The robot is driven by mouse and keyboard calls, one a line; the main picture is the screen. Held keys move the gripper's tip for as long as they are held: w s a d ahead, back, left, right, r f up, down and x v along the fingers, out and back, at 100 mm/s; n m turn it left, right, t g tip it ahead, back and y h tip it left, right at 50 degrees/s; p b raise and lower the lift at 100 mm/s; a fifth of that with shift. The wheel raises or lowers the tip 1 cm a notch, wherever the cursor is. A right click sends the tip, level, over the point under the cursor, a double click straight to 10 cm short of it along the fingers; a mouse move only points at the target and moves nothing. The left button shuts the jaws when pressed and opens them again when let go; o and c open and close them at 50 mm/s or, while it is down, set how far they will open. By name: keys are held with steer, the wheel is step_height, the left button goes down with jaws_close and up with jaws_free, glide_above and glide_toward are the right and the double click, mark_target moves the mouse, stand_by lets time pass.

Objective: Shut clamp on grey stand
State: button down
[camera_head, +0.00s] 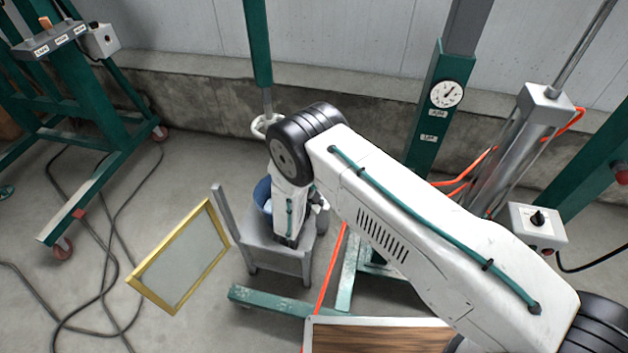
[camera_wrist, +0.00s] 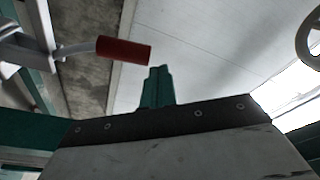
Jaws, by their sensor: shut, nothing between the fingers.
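A grey metal stand (camera_head: 273,258) is on the floor below my arm in the head view, with a blue rounded thing partly showing at its top. My gripper (camera_head: 288,241) points down over the stand, shut and empty; its fingertips are small and dark there. In the wrist view a red handle (camera_wrist: 124,50) on a pale grey bar is at the upper left. It looks like a clamp lever, standing apart from the narrow green piece (camera_wrist: 157,88) at the centre. The clamp's jaws are not clear in either view, and my arm covers part of the stand.
A yellow-edged panel (camera_head: 182,258) is left of the stand. A green wheeled frame (camera_head: 95,125) and loose cables are further left. A gauge post (camera_head: 430,115), a grey cylinder (camera_head: 510,150) and a control box (camera_head: 535,228) are right. A wooden-topped surface (camera_head: 375,338) is in front.

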steer(key=s, duration=0.9)
steer(key=shift+s+a+r, duration=0.2)
steer(key=shift+r, duration=0.25)
